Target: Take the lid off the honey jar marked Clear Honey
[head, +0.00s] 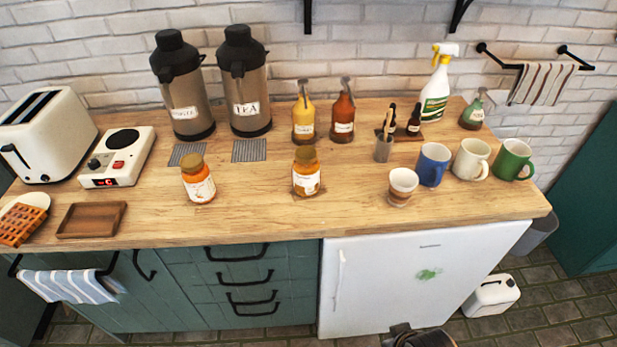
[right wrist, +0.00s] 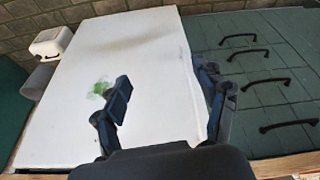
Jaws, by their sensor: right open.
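Two lidded jars stand upright on the wooden counter in the head view. The left jar (head: 198,184) has orange contents, a white label and a golden-brown lid. The middle jar (head: 306,176) has amber contents, a white label and a similar lid. Both lids are on. The label print is too small to tell which one reads Clear Honey. My right gripper (right wrist: 163,92) is open and empty, in front of the white fridge door. In the head view only part of it shows at the bottom edge (head: 418,337), well below the jars. My left gripper is out of view.
Two flasks (head: 245,95), sauce bottles (head: 343,115) and a spray bottle (head: 436,95) stand behind. Cups and mugs (head: 433,165) are at the right. A hot plate (head: 118,155), toaster (head: 45,135) and wooden tray (head: 92,220) are at the left. Counter between the jars is clear.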

